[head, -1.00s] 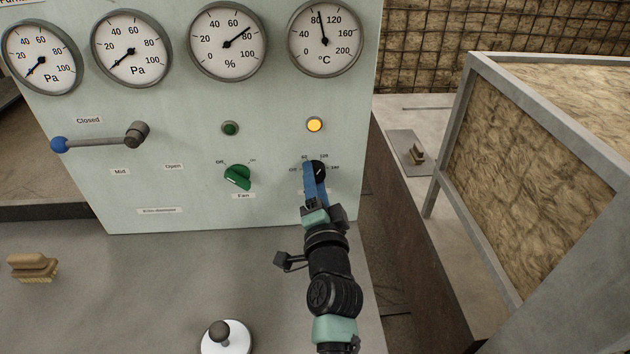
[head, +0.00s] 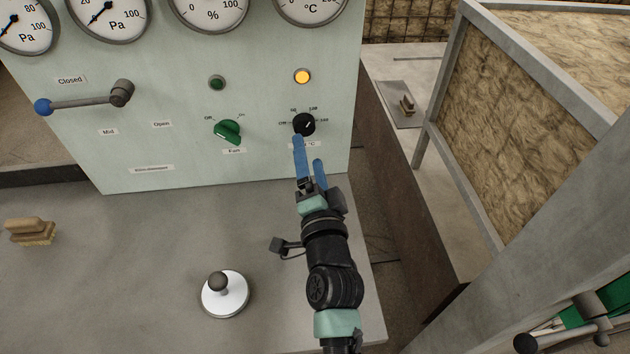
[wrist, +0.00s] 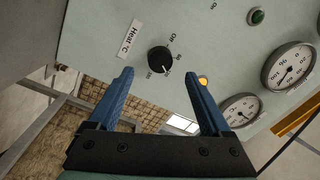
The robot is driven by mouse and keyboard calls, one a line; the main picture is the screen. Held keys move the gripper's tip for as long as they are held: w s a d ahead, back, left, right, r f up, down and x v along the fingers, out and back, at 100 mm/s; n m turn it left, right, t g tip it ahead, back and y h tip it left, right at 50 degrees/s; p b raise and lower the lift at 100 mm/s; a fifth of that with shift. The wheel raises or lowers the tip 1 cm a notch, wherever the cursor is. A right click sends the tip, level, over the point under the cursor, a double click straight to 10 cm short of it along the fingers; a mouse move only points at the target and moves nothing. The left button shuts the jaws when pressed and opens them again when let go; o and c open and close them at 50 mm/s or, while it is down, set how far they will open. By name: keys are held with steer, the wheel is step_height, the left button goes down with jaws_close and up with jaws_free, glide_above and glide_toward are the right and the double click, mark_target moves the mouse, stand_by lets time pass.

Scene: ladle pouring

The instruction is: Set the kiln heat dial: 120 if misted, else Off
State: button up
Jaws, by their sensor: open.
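The black heat dial (head: 304,125) is on the pale green panel, at the right. Its white mark slants to the upper right, toward the side of the 120 label; the labels are small and blurred. The dial also shows in the wrist view (wrist: 159,59), beside the "Heat °C" label (wrist: 131,38). My gripper (head: 308,150) has its blue fingers spread and empty, just below and in front of the dial, apart from it. In the wrist view, my gripper (wrist: 159,73) has a fingertip on each side, with the dial between and beyond them. I see no clearly misted surface.
A lit amber lamp (head: 302,76) is above the dial and an unlit green lamp (head: 217,83) to its left. The green fan knob (head: 228,132) and blue-ended lever (head: 82,102) are further left. A white knobbed disc (head: 225,294) and a brush (head: 31,231) stand on the counter.

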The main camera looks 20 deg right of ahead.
steer(key=v, duration=0.6)
steer(key=shift+s+p, duration=0.3)
steer(key=shift+p, duration=0.05)
steer(key=shift+a, duration=0.1)
